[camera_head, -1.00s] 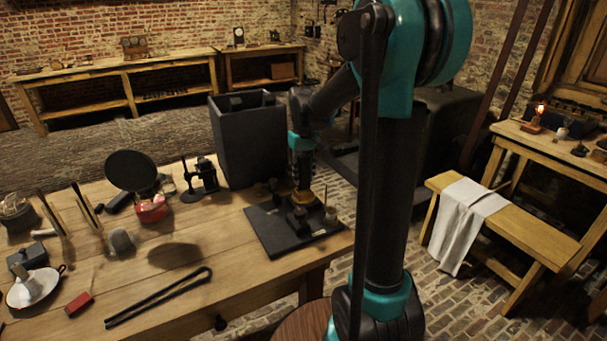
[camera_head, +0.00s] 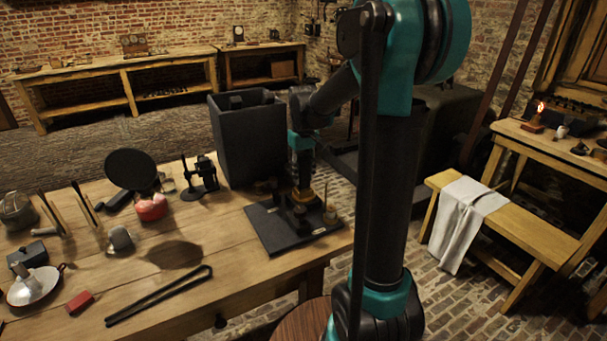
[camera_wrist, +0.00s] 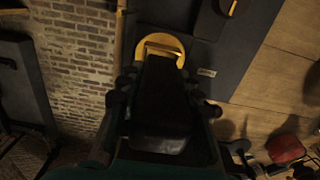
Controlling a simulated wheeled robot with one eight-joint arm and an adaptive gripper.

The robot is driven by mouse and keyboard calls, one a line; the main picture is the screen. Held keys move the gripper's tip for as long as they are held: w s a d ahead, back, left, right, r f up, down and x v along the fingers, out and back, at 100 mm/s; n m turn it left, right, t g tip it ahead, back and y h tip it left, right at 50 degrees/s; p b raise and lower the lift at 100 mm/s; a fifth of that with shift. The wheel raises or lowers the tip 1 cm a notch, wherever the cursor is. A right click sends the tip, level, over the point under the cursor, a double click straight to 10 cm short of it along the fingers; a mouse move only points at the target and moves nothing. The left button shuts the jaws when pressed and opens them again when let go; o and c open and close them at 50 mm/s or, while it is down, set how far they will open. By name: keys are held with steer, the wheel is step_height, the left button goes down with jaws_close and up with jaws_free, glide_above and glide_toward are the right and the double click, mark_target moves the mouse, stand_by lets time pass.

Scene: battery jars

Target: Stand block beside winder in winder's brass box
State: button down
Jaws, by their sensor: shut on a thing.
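My gripper (camera_head: 302,200) is low over a dark slab (camera_head: 270,235) at the right end of the workbench. It points down, with a brass-coloured part near its tip. In the wrist view a black block-like shape (camera_wrist: 162,100) fills the middle between the fingers, and the gripper is shut on it. A brass-yellow arched rim (camera_wrist: 160,44) shows beyond its far end; I cannot tell whether this is the brass box. Small dark pieces and a pale post (camera_head: 330,215) stand on the slab beside the gripper. I cannot clearly make out the winder; the arm and shadow hide much.
A tall dark open bin (camera_head: 245,140) stands just behind the slab. A dark stand (camera_head: 202,175), a red pot (camera_head: 152,207), a grey mug (camera_head: 121,239) and black tongs (camera_head: 160,296) are to the left. The bench's front edge is close to the slab. Bare wood lies between mug and slab.

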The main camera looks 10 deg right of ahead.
mark_target(303, 154)
steer(key=shift+f, duration=1.5)
stand_by(0.9)
steer(key=c, duration=1)
jaws_free()
step_height(303, 154, up, 12)
